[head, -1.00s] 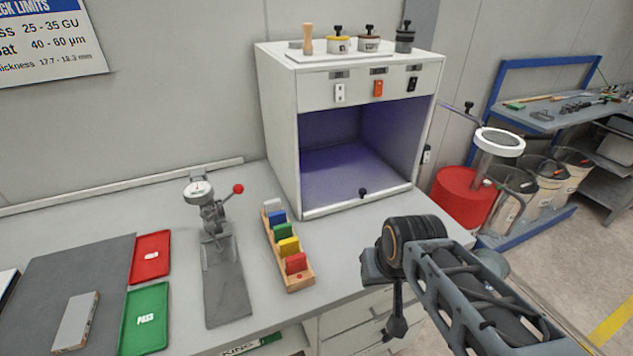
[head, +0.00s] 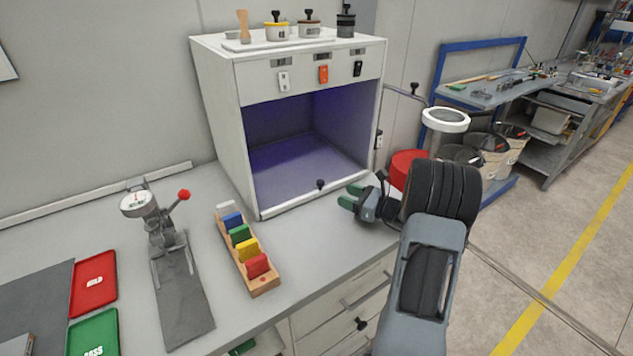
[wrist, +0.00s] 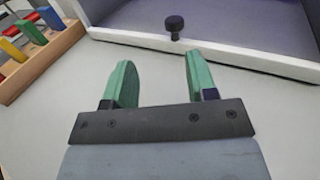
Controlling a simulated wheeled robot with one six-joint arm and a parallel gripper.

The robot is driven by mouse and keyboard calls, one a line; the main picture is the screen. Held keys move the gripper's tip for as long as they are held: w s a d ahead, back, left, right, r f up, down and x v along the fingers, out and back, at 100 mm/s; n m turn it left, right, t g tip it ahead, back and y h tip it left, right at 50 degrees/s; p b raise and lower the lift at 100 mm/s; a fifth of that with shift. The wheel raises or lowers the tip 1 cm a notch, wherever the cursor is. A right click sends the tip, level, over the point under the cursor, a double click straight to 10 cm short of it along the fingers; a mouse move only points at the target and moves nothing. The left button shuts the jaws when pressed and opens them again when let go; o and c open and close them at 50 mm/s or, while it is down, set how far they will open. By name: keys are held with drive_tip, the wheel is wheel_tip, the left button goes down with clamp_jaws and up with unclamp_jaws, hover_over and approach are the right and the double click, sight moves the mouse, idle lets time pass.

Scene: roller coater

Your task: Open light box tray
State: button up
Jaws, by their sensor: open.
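The white light box (head: 216,118) stands on the bench with its front open and a violet-lit inside. Its tray (head: 305,165) is the floor panel, pushed in, with a small black knob (head: 320,184) at the front edge. The knob also shows in the wrist view (wrist: 174,26), ahead of my fingers and slightly above their middle. My gripper (head: 347,196) is open and empty, to the right of the knob and in front of the box. Its green fingers (wrist: 160,80) point toward the box front and do not touch the knob.
A wooden rack of coloured cards (head: 247,250) stands left of the box front. A gauge stand (head: 170,260) is farther left. Jars and a wooden-handled tool sit on the box top. Bench drawers (head: 340,300) are below; a red drum (head: 408,168) is at the right.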

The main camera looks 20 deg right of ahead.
sight(316, 180)
drive_tip(key=shift+w+d+f+m+t+h, duration=0.2)
drive_tip(key=shift+d+m+t+h, duration=0.1)
drive_tip(key=shift+d+m+t, duration=0.15)
drive_tip(key=shift+w, duration=0.35)
drive_tip(key=p+x, duration=0.2)
drive_tip(key=x, duration=1)
drive_tip(key=shift+w+a, duration=0.15)
drive_tip(key=shift+w, duration=0.15)
drive_tip(key=shift+c, duration=0.2)
clamp_jaws()
